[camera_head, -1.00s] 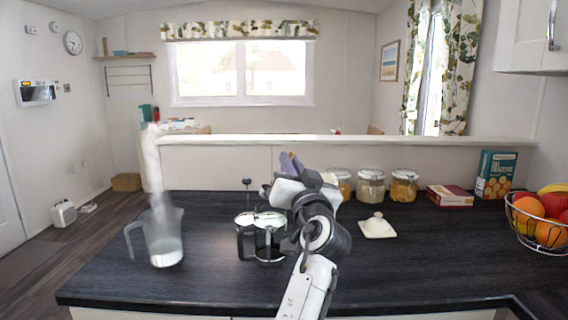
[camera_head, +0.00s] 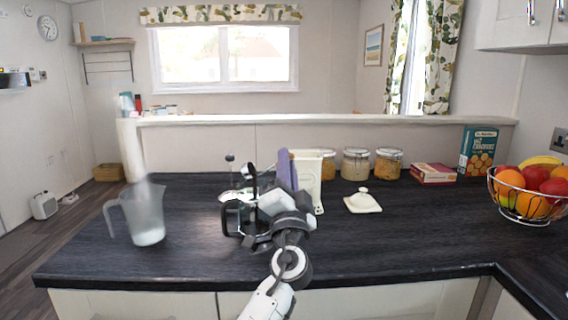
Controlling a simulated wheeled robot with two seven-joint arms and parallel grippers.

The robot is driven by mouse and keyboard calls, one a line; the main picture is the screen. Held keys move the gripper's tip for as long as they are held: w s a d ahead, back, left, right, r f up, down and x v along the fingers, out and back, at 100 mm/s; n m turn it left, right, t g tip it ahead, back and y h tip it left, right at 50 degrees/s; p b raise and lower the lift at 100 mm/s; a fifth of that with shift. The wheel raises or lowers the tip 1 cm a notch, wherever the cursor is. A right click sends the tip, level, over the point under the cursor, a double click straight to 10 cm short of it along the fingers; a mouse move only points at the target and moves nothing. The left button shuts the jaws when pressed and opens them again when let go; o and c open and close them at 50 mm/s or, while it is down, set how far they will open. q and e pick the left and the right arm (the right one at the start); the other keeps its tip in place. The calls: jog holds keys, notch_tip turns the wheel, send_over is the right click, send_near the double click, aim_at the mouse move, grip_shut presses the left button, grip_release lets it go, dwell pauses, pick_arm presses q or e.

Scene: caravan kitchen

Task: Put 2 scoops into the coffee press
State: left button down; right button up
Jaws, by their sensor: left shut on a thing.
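The coffee press (camera_head: 231,216) is glass with a black handle and stands on the dark worktop, partly hidden by my left gripper. My left gripper (camera_head: 262,196) is at its right side and rim, seen from behind. It is shut on a small dark scoop (camera_head: 251,177), mostly hidden, whose curved part shows above the press. I cannot tell whether the scoop holds coffee. A tall white canister (camera_head: 311,180) stands just right of the gripper. A purple upright piece (camera_head: 285,168) shows between them. A white lid with a knob (camera_head: 363,202) lies on the worktop. My right gripper is out of view.
Several glass jars (camera_head: 356,164), a red box (camera_head: 433,173), a teal box (camera_head: 478,151) and a wire fruit basket (camera_head: 528,203) line the back and right. The front worktop is clear.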

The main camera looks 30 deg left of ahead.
pick_arm(q)
jog(key=f+m+t+h+b, duration=0.1)
jog(key=m, duration=0.1)
jog(key=f+m+t+h+b, duration=0.1)
jog(key=m, duration=0.1)
jog(key=f+m+h+b, duration=0.1)
jog(key=m+h, duration=0.1)
jog(key=m, duration=0.1)
jog(key=shift+d+f+t, duration=0.2)
jog(key=shift+d+t, duration=0.1)
jog(key=shift+t, duration=0.1)
dwell(0.6)
